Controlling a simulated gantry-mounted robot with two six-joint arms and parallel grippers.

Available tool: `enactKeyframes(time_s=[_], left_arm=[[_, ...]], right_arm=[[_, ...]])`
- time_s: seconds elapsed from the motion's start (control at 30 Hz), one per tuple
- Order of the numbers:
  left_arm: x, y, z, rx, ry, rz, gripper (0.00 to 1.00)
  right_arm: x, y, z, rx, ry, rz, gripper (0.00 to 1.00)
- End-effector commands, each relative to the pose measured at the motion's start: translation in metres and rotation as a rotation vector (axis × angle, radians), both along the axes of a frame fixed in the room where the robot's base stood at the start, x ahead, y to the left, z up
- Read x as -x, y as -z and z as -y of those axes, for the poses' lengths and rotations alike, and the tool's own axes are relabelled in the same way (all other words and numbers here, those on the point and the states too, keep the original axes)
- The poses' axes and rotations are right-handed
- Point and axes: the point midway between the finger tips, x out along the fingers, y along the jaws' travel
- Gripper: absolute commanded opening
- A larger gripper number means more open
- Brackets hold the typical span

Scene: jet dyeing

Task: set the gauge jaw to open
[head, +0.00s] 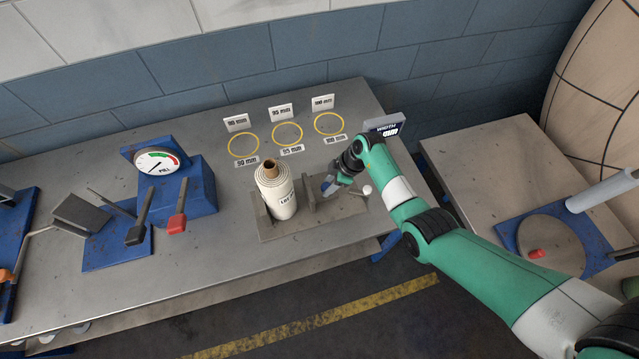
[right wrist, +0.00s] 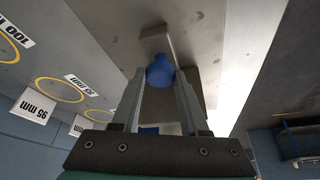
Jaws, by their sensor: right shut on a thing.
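The gauge (head: 270,230) is a grey plate at the front of the bench. A cream roll (head: 278,195) with a brown core and a label stands upright on it. The upright grey jaw plate (head: 308,194) is just right of the roll; I cannot tell whether they touch. My right gripper (head: 331,184) is at the gauge's right part, beyond the jaw plate. In the right wrist view its fingers (right wrist: 160,88) are shut on a blue knob (right wrist: 160,71). A WIDTH sign (head: 384,124) stands behind, its lower word seeming to read MID. My left gripper is out of view.
Yellow rings (head: 287,134) with mm cards lie behind the gauge. A blue box with a dial (head: 157,161) and levers (head: 178,213) stands left. A white ball (head: 367,190) sits close right of my gripper. A second table (head: 470,150) is at right.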

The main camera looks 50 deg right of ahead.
Motion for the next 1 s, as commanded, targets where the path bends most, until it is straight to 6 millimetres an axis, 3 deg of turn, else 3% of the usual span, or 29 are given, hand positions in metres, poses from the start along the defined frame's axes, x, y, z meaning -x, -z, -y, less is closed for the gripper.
enactKeyframes(time_s=[0.3, 0.33, 0.47, 0.77, 0.87, 1.0], left_arm=[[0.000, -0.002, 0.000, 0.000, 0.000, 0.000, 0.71], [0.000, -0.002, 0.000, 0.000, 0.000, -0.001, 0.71], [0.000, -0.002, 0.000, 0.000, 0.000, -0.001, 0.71], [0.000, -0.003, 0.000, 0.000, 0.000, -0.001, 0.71], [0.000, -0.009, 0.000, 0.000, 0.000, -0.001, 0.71], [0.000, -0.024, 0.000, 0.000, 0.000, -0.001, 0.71]], right_arm=[[0.002, -0.001, 0.005, 0.001, -0.001, 0.001, 0.00], [0.002, -0.001, 0.005, 0.001, 0.000, 0.001, 0.49], [0.002, -0.001, 0.005, 0.001, 0.000, 0.001, 0.73], [0.002, -0.002, 0.004, 0.000, -0.001, 0.002, 0.74], [0.004, -0.010, 0.006, 0.000, 0.000, 0.001, 0.74], [0.012, -0.038, 0.012, 0.002, 0.001, 0.004, 0.74]])
